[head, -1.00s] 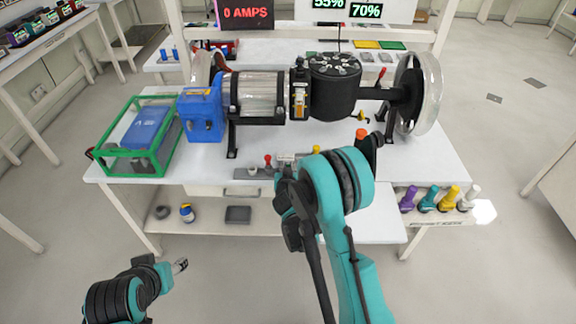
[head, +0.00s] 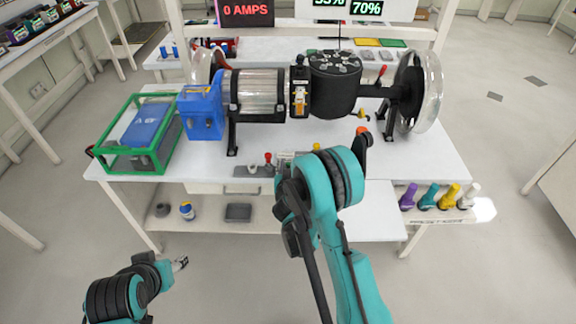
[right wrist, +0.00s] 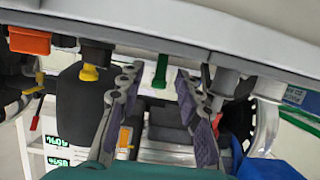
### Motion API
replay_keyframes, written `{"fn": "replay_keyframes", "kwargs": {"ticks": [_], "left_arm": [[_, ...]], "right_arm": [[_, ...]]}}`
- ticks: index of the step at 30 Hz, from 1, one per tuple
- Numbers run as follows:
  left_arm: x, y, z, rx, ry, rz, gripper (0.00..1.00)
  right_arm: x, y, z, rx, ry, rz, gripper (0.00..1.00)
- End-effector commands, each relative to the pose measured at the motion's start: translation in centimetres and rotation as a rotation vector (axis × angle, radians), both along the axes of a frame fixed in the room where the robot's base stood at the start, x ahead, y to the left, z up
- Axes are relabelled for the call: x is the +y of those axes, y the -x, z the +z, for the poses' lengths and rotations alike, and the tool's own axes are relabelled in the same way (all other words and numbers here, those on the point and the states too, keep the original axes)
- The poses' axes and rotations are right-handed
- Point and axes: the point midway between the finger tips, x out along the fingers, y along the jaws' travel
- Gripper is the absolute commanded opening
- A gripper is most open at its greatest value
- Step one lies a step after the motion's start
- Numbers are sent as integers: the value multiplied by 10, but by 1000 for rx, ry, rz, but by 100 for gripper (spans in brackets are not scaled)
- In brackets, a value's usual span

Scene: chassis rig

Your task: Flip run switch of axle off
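The axle rig stands on the white table, with a blue housing (head: 201,113), a clear cylinder (head: 257,94), a black drum (head: 335,85) and a clear wheel (head: 427,92). A row of coloured controls runs along the table's front. In the right wrist view a green post (right wrist: 161,70) stands between the fingers of my right gripper (right wrist: 155,85). The fingers are apart, with gaps on both sides of the post. I cannot tell which control is the axle's run switch. In the head view my right arm hides part of the row. My left gripper (head: 180,263) is low at the left, away from the table.
Near my right gripper are a yellow knob (right wrist: 88,72) and an orange block (right wrist: 30,41). A red-topped control (head: 268,158) is left of my right arm. A green-framed case (head: 137,134) stands at the table's left. A display (head: 246,12) reads 0 AMPS.

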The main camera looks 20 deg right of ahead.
Motion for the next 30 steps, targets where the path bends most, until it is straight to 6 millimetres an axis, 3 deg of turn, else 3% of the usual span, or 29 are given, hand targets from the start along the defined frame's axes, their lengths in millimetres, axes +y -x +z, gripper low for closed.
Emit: {"fn": "replay_keyframes", "kwargs": {"ticks": [8,21,30], "left_arm": [[0,0,0,0,0,0,52],[0,0,0,0,0,0,52],[0,0,0,0,0,0,52]], "right_arm": [[0,0,6,1,0,-1,34],[0,0,80,1,0,0,34],[0,0,100,1,0,0,34]]}}
